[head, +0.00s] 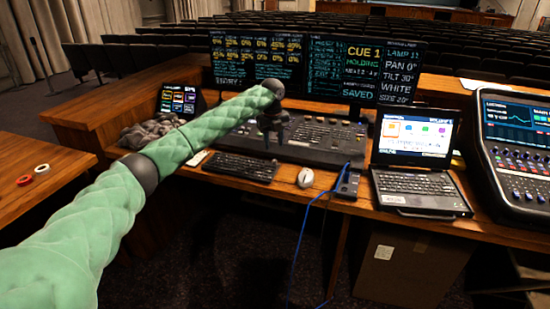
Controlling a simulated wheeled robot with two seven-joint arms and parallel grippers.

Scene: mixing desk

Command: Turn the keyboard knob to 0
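A black keyboard (241,167) lies on the desk near its front edge, left of a white mouse (305,178). I cannot make out a knob or its setting at this size. My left gripper (275,142) is dark and points down at the end of the green-sleeved arm. In the picture it overlaps the wide black control console (325,142) behind the keyboard, just above the keyboard's right end. Its fingers are too small and dark to tell whether they are open or shut, and I see nothing held. My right gripper is not in view.
A laptop (416,165) and a mixing console (515,150) stand at the right. A small black device (347,183) with a blue cable (308,225) lies beside the mouse. Monitors (257,60) stand behind the control console.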

